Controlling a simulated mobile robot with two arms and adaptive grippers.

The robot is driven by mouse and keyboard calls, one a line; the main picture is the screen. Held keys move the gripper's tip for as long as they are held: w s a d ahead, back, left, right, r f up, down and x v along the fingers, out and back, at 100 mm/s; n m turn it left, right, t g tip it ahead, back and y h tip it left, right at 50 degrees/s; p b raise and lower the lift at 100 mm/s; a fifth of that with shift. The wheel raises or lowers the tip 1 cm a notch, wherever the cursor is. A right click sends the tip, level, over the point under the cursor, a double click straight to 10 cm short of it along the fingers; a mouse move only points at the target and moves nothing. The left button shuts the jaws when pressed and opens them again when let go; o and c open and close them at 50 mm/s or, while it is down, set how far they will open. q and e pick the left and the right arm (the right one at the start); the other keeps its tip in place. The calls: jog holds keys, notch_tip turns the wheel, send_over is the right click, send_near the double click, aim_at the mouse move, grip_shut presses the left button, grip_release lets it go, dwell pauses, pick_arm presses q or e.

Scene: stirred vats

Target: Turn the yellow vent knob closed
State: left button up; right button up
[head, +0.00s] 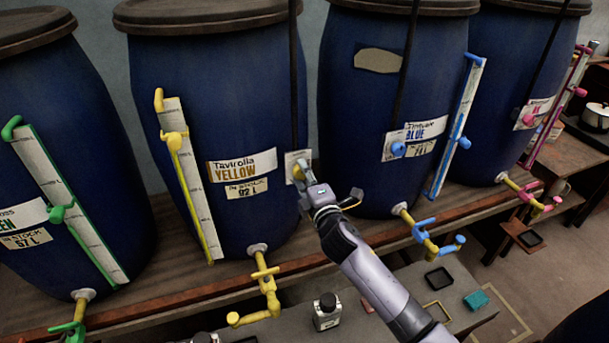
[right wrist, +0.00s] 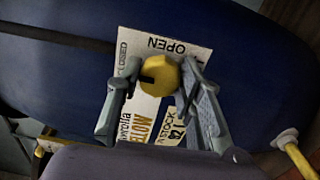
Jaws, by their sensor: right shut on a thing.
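The yellow vent knob (head: 298,172) sits on a white card on the front of the blue vat (head: 218,90) labelled "Tavirolla YELLOW". My right gripper (head: 305,181) reaches up to it and partly hides it. In the right wrist view the knob (right wrist: 161,75) lies between the two fingers of my right gripper (right wrist: 160,77), which is shut on it. A dark mark shows on the knob's left side. The card (right wrist: 185,46) behind it reads "OPEN" along the top and "CLOSED" at the left. My left gripper is not in view.
Below the yellow vat, a yellow tap (head: 266,285) juts out over the shelf edge. A sight tube (head: 193,185) runs up its left side. The blue vat (head: 350,110) with blue fittings stands to the right.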

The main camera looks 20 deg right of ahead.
jog(key=o, duration=1.2)
jog(key=shift+c, duration=0.2)
jog(key=s, duration=1.2)
jog(key=shift+d, duration=0.2)
